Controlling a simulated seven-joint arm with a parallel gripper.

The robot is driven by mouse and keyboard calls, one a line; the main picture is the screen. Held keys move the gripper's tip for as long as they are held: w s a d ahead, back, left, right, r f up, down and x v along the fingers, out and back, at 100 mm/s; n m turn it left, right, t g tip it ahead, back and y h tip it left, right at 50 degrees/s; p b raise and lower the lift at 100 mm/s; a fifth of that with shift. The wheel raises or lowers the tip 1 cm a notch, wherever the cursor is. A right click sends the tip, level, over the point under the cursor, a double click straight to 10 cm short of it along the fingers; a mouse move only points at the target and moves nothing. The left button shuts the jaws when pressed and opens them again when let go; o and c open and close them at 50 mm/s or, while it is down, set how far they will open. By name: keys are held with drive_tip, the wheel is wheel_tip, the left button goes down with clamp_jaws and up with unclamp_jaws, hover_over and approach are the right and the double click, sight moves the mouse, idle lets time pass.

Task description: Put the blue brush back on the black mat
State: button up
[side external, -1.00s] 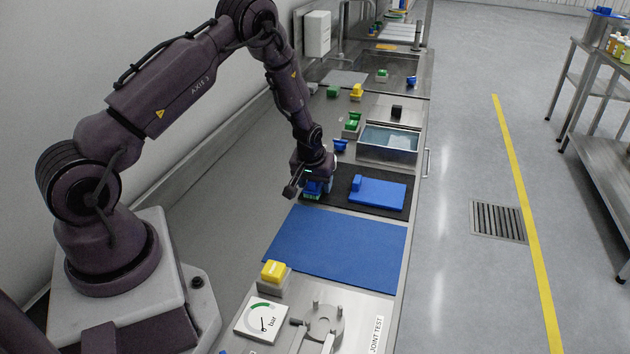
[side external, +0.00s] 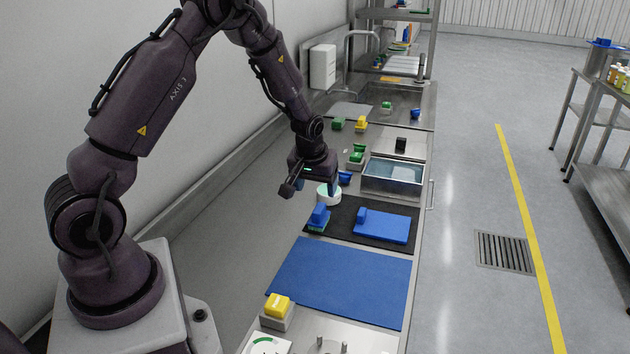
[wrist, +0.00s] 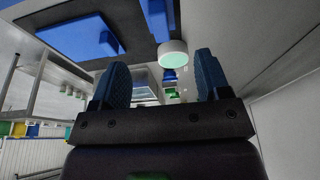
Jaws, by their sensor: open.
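The blue brush (side external: 319,215) stands upright at the left end of the black mat (side external: 343,209), with its pale underside down. The brush also shows at the top of the wrist view (wrist: 158,18), on the dark mat. My gripper (side external: 331,188) is above and behind the brush, clear of it. In the wrist view its two blue fingers (wrist: 160,65) are spread with nothing held between them. Part of the mat is hidden under the brush and a blue board.
A blue board with a raised blue block (side external: 383,227) lies on the mat. A white round container with a green top (side external: 328,196) stands close by my gripper. A steel basin (side external: 393,175) is behind. The blue sheet (side external: 340,280) in front is bare.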

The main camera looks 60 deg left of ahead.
drive_tip(key=s+d+r+m+t+h, duration=0.1)
drive_tip(key=s+d+r+m, duration=0.15)
drive_tip(key=d+r, duration=0.45)
drive_tip(key=s+d+r+m+t, duration=0.1)
drive_tip(key=s+d+r, duration=0.25)
drive_tip(key=r, duration=0.65)
drive_tip(key=s+d+r+m, duration=0.2)
drive_tip(key=s+d+r, duration=0.1)
drive_tip(key=s, duration=0.4)
drive_tip(key=s+d+r+m+t+h, duration=0.1)
drive_tip(key=s+d+r+m, duration=0.2)
drive_tip(key=s+d, duration=0.2)
drive_tip(key=shift+s+d+r, duration=0.4)
drive_tip(key=shift+s, duration=0.85)
drive_tip(key=shift+m, duration=0.25)
